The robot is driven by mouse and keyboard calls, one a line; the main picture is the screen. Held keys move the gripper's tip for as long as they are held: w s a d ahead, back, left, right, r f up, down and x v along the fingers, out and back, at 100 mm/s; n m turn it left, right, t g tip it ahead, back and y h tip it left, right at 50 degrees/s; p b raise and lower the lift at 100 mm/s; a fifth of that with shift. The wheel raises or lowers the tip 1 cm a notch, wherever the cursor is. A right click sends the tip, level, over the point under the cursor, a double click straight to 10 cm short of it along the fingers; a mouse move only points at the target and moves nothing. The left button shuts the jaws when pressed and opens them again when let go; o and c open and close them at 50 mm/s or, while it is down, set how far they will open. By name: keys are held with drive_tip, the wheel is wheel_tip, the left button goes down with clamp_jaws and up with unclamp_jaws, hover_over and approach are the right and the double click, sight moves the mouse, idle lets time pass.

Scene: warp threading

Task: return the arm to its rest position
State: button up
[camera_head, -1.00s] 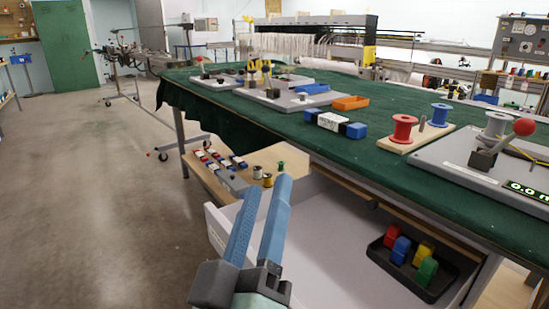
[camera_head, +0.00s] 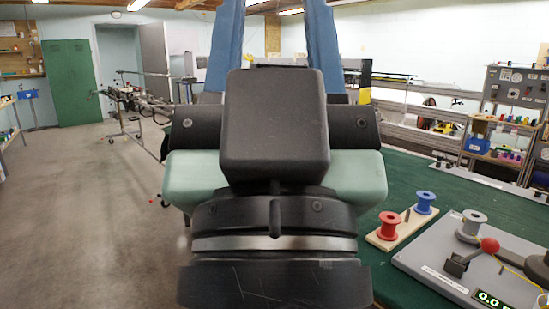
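My gripper (camera_head: 275,30) is raised close in front of the camera and points upward. Its two blue fingers stand wide apart, with their tips at or past the top edge of the picture. The gap between them shows only the wall and ceiling behind, so it is open and empty. My dark wrist and pale green hand fill the middle of the view and hide much of the table behind.
The green-covered table (camera_head: 420,180) lies to the right. On it are a red spool (camera_head: 388,226), a blue spool (camera_head: 424,203) and a grey board (camera_head: 430,262) with a red-knobbed lever (camera_head: 489,246). The floor (camera_head: 80,210) at left is clear.

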wheel_tip(320, 180, up, 25)
drive_tip(key=p, duration=2.2)
drive_tip(key=shift+f, duration=0.2)
drive_tip(key=shift+s, duration=0.1)
